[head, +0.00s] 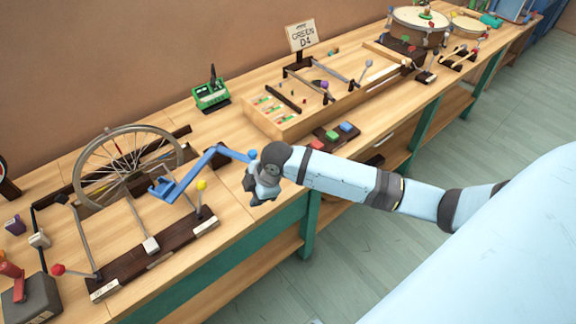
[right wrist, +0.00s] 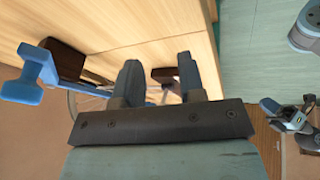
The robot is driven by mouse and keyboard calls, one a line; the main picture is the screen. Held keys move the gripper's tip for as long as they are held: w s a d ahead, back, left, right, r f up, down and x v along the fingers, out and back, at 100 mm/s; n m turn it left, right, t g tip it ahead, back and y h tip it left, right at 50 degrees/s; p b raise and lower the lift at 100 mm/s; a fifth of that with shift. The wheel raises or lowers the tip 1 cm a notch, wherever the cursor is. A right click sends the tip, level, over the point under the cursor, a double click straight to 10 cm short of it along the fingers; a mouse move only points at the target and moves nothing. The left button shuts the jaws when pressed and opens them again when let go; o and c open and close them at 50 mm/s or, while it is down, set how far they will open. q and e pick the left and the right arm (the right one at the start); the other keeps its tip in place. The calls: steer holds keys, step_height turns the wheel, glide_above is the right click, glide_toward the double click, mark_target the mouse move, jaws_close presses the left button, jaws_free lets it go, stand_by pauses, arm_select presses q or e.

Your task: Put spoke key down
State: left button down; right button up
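A blue bent lever (head: 190,174), which looks like the spoke key, stands raised beside the bicycle wheel (head: 128,165), with its flat end low near the wheel. Its knobbed end (head: 252,155) is close to my right gripper (head: 261,198); I cannot tell whether they touch. A blue T-shaped part, likely of this lever, shows in the right wrist view (right wrist: 35,75), outside the fingers. My right gripper (right wrist: 160,80) has its fingers apart with nothing gripped between them. What looks like my left gripper (right wrist: 290,115) is at the right wrist view's right edge, too small to judge.
A dark base (head: 150,262) with yellow-, white- and red-tipped levers lies in front of the wheel. A green device (head: 211,96), a wooden tray (head: 290,128) and drums (head: 420,20) stand farther along the bench. Bare bench top (head: 225,125) lies behind my right gripper.

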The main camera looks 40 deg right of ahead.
steer(key=s+a+f+m+t+y, duration=0.2)
steer(key=s+a+f+m+t, duration=0.15)
steer(key=s+a+m, duration=0.35)
steer(key=s+d+f+m+t+h, duration=0.1)
steer(key=s+m+t, duration=0.1)
steer(key=s, duration=0.4)
steer(key=s+d+f+m+t+h, duration=0.1)
steer(key=s+d+f+m+t, duration=0.1)
steer(key=s+m, duration=0.2)
steer(key=s, duration=0.3)
steer(key=shift+d, duration=0.3)
arm_select(q)
steer(key=shift+r, duration=0.1)
arm_select(e)
steer(key=shift+s, duration=0.1)
